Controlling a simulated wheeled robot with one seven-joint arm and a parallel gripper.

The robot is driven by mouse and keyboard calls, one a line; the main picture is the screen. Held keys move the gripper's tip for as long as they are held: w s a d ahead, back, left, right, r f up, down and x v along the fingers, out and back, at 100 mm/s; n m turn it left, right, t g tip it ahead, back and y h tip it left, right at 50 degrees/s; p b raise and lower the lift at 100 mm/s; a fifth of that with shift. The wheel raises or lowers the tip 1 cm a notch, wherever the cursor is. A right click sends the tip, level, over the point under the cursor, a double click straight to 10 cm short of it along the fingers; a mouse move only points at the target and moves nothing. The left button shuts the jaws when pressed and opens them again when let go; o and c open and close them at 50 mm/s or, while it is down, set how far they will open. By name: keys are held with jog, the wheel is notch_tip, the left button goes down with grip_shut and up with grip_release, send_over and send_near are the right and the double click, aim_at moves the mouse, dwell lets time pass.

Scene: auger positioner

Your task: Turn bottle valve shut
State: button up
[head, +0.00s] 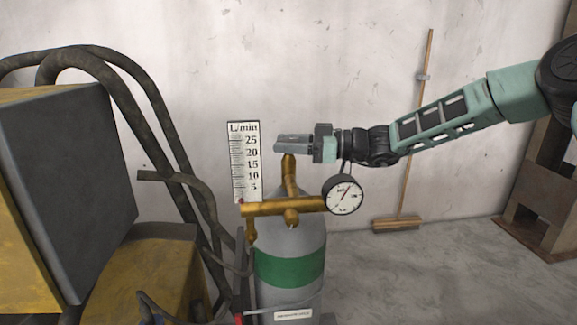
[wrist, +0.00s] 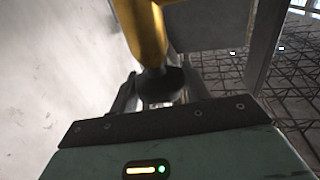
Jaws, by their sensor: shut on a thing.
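The gas bottle (head: 290,240) is grey with a green band and stands upright in the middle of the head view. A brass valve stem (head: 289,172) rises from its top. My gripper (head: 281,144) reaches in from the right, level, at the top of this stem. In the wrist view the dark round valve knob (wrist: 160,85) sits between the two fingers, at the end of the yellow brass stem (wrist: 146,35). My gripper is shut on the knob. In the head view the fingers hide the knob.
A brass regulator (head: 275,207) with a round dial gauge (head: 344,195) sits just below my gripper. A white L/min scale (head: 244,160) stands behind, to the left. Hoses (head: 150,105) and a dark grey machine (head: 70,180) fill the left. A broom (head: 398,224) leans on the wall.

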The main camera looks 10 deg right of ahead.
aim_at(289, 139)
jog(key=shift+f+m+t+h+b, duration=0.25)
jog(key=shift+m+t+b, duration=0.35)
jog(key=shift+b, duration=2.2)
jog(key=shift+f+m+t+h+b, duration=0.1)
jog(key=shift+m+t+h+b, duration=0.5)
jog(key=shift+b, duration=2.15)
jog(key=shift+f+m+t+y+b, duration=0.15)
jog(key=shift+t+b, duration=0.75)
jog(key=shift+b, duration=1.9)
jog(key=m+t+h+b, duration=0.1)
jog(key=m+t+b, duration=0.1)
jog(key=b, duration=0.6)
jog(key=shift+r+h, duration=0.15)
jog(key=shift+h, duration=0.15)
jog(key=b, duration=0.1)
jog(key=m+t+h+b, duration=0.1)
jog(key=b, duration=0.1)
jog(key=shift+r+t, duration=0.25)
jog(key=shift+t, duration=0.05)
jog(key=shift+r, duration=0.1)
jog(key=o, duration=1)
notch_tip(289, 139, up, 10)
jog(key=p, duration=0.4)
